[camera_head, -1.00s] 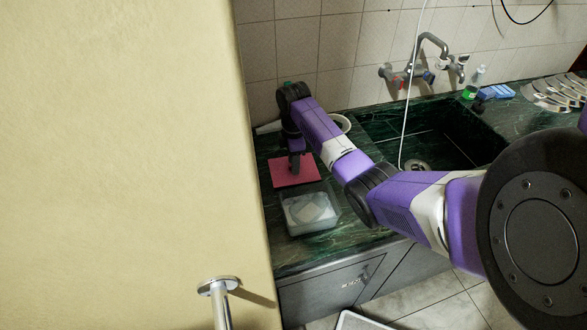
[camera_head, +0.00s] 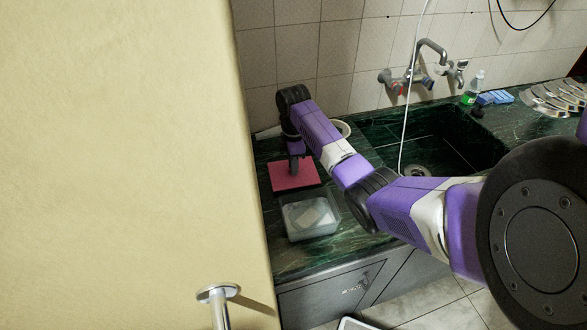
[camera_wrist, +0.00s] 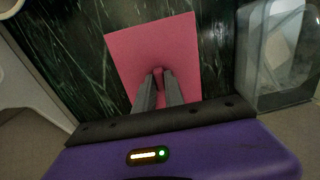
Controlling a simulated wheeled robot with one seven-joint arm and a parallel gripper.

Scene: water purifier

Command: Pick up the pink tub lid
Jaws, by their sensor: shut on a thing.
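The pink tub lid (camera_head: 296,175) is a flat square at the left end of the green counter; it also shows in the wrist view (camera_wrist: 165,45). My gripper (camera_head: 296,163) points down at the middle of the lid. In the wrist view my gripper (camera_wrist: 159,76) is shut on the small pink knob at the lid's centre. A dark shadow shows along the lid's near edge in the head view, and the lid looks slightly above the counter. The clear tub (camera_head: 310,216) stands just in front of the lid, with pale contents inside.
The sink (camera_head: 435,140) with a wall tap (camera_head: 432,55) lies to the right, and a white hose hangs into it. A large cream panel (camera_head: 120,160) fills the left.

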